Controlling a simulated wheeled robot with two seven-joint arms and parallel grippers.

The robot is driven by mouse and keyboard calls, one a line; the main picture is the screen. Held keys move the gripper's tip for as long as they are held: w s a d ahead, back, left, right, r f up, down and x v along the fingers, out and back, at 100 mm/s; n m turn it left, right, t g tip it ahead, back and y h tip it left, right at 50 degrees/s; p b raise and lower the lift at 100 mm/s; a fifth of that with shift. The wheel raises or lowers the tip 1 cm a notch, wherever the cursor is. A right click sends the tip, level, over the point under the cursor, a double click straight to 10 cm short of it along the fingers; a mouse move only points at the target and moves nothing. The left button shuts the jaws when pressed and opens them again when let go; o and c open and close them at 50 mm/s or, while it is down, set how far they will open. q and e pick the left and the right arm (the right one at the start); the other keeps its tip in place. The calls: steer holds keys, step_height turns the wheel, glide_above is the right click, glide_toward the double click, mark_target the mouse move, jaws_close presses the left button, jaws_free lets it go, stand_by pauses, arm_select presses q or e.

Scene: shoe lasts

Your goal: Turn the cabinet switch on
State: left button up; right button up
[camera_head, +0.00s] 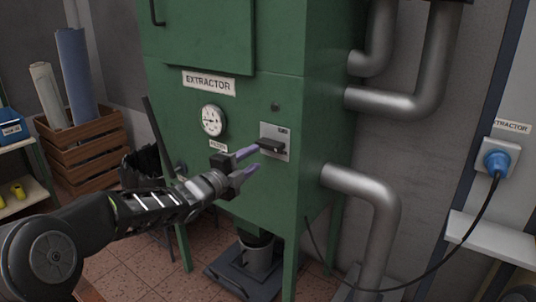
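The green extractor cabinet (170,95) stands in the middle of the head view. Its switch (271,146) is a dark lever on a small grey plate (281,131) on the front face, right of the round gauge. My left gripper (252,161) comes in from the left in front of the cabinet. Its two purple-grey fingers are apart with nothing between them. The upper fingertip appears close to the left end of the lever; whether it touches I cannot tell. My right gripper is not in view.
Silver pipes (385,103) run out of the cabinet's right side. A blue plug (496,160) with a black cable sits in the wall socket at right. A wooden crate (87,150) with rolls stands at left, beside a shelf.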

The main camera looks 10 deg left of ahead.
mark_target(266, 147)
arm_select(q)
steer(key=shift+r+m, duration=0.55)
steer(key=shift+m, duration=0.15)
steer(key=shift+w, duration=0.1)
steer(key=shift+p+x, duration=0.6)
steer(key=shift+x, duration=3.3)
steer(key=shift+d, duration=0.1)
steer(key=shift+c, duration=0.2)
jaws_close()
